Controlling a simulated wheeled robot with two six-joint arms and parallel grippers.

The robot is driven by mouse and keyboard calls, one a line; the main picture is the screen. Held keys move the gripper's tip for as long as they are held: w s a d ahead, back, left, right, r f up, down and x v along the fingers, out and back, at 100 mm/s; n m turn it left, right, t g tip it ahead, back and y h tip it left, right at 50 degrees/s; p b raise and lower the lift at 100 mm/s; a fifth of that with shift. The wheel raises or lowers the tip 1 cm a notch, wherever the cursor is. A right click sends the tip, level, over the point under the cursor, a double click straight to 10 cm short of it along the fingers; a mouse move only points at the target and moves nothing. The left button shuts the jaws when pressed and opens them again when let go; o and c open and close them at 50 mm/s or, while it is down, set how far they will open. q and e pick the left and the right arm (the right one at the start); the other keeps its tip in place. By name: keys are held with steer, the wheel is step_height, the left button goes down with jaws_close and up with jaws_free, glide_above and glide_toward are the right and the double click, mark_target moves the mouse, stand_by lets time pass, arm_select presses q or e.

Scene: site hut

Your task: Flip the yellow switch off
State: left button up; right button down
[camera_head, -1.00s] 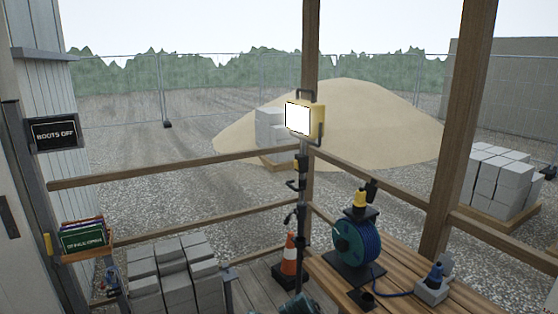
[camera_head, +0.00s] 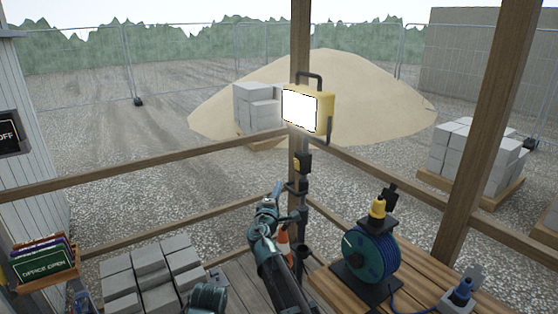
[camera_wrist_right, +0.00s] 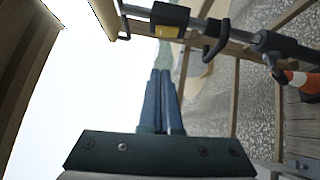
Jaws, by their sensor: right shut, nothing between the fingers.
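The yellow switch (camera_head: 296,165) is on a black box on the upright stand, just below the lit work lamp (camera_head: 300,109). In the right wrist view the yellow switch (camera_wrist_right: 168,31) shows on its box near the top, beyond the fingertips. My right gripper (camera_head: 277,188) is raised in front of the stand, a little below and left of the switch in the head view. Its blue fingers (camera_wrist_right: 161,75) are shut together, empty, and appear apart from the switch. The exact gap in depth is hard to tell. My left gripper is not in view.
A bench with a cable reel (camera_head: 371,252) stands right of the post. An orange cone (camera_head: 283,240) is partly hidden behind my right arm. Grey blocks (camera_head: 150,262) are stacked at the lower left, beside a sign box (camera_head: 43,262). Wooden rails run behind the stand.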

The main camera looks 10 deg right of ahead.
mark_target(297, 164)
steer(key=shift+w+a+r, duration=0.15)
steer(key=shift+w+r, duration=0.05)
steer(key=shift+w, duration=0.05)
steer(key=s+d+p+x, duration=0.1)
steer(key=d+x, duration=0.1)
steer(key=x, duration=1.1)
steer(key=shift+d+r+p, duration=0.15)
steer(key=shift+d+p, duration=0.05)
steer(key=shift+p, duration=0.15)
steer(key=shift+s, duration=0.15)
